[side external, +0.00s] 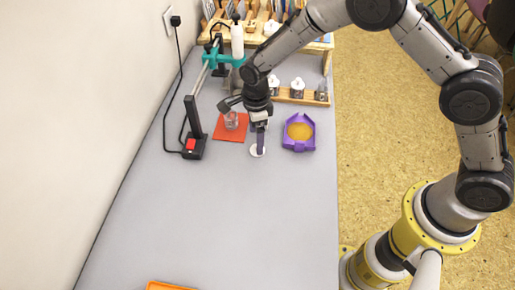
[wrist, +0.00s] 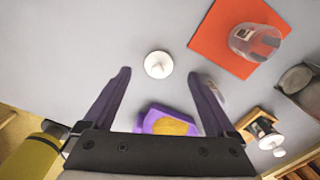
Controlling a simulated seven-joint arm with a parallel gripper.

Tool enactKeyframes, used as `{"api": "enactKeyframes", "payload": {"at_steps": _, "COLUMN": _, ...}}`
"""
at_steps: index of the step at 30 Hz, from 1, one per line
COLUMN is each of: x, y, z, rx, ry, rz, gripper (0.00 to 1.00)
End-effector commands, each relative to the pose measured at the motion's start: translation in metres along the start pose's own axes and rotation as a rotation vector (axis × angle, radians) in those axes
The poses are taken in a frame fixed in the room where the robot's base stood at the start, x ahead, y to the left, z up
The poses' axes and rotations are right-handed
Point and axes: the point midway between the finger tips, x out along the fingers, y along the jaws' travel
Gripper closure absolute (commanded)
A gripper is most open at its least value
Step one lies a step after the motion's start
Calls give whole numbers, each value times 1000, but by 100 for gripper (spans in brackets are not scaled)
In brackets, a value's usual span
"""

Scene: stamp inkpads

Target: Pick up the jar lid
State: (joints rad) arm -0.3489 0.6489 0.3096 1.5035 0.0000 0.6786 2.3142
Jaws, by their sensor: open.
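The jar lid is a small white disc with a raised knob, lying on the grey table. In the wrist view the lid (wrist: 158,64) sits just beyond and between my two fingertips, with clear space on both sides. In the side view the lid (side external: 257,151) is partly covered by one purple finger. My gripper (wrist: 160,76) is open and empty, its purple fingers spread wide on either side of the lid. I cannot tell its exact height above the table. A clear glass jar (side external: 231,121) stands on an orange-red mat (side external: 222,135), left of the lid.
A purple tray with orange inside (side external: 299,132) lies right of the lid. A wooden rack with small jars (side external: 297,92) stands behind. A black stand with a red switch (side external: 192,140) is at left. The front table is mostly clear.

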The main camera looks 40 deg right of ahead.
Motion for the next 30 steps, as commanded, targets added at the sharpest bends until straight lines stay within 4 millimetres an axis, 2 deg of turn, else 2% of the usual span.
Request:
{"api": "enactKeyframes", "payload": {"at_steps": 1, "x": 9, "y": 1, "z": -3, "rx": 1, "ry": 4, "rz": 5, "gripper": 9}}
{"api": "enactKeyframes", "payload": {"at_steps": 6, "x": 31, "y": 1, "z": -4, "rx": 0, "ry": 2, "rz": 3, "gripper": 9}}
{"api": "enactKeyframes", "payload": {"at_steps": 10, "x": 38, "y": 1, "z": -4, "rx": 0, "ry": 1, "rz": 1, "gripper": 9}}
{"api": "enactKeyframes", "payload": {"at_steps": 16, "x": 38, "y": 1, "z": -4, "rx": 0, "ry": 0, "rz": 0, "gripper": 9}}
{"api": "enactKeyframes", "payload": {"at_steps": 17, "x": 38, "y": 1, "z": -4, "rx": 0, "ry": 0, "rz": 0, "gripper": 12}}
{"api": "enactKeyframes", "payload": {"at_steps": 30, "x": 38, "y": 1, "z": -4, "rx": 0, "ry": 1, "rz": 1, "gripper": 92}}
